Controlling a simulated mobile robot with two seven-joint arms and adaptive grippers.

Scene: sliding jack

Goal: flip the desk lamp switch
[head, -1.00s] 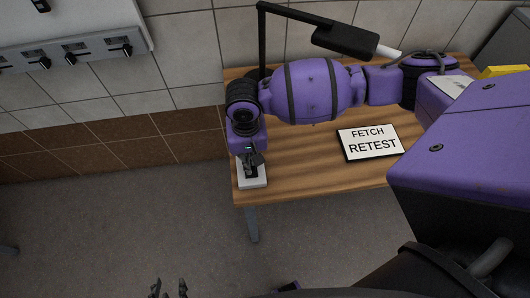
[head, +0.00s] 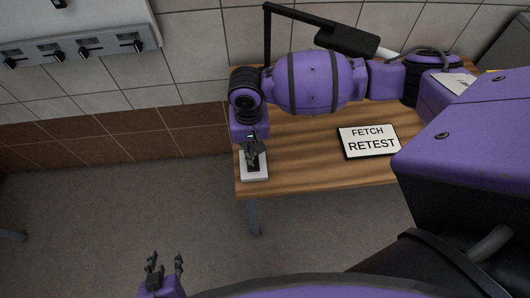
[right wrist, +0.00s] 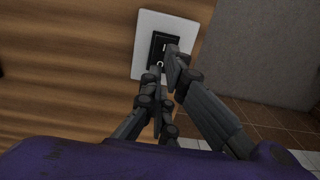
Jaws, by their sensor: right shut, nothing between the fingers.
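The desk lamp switch is a white plate (head: 254,177) with a black rocker, on the table's front left corner. In the right wrist view, the white plate (right wrist: 149,27) and the black rocker (right wrist: 158,45) with pale marks show just beyond my fingertips. My right gripper (head: 254,150) is shut and empty, pointing down over the switch. Its fingertips (right wrist: 168,66) overlap the rocker's near end; I cannot tell whether they touch it. Which way the rocker is tipped is unclear. The black desk lamp (head: 347,40) stands behind my right arm. My left gripper (head: 165,264) is open and empty, low in the head view.
The wooden table (head: 300,178) holds a sign reading FETCH RETEST (head: 369,142) right of the switch. A panel with several black sliding handles (head: 75,47) hangs on the tiled wall at upper left. The floor left of the table is clear.

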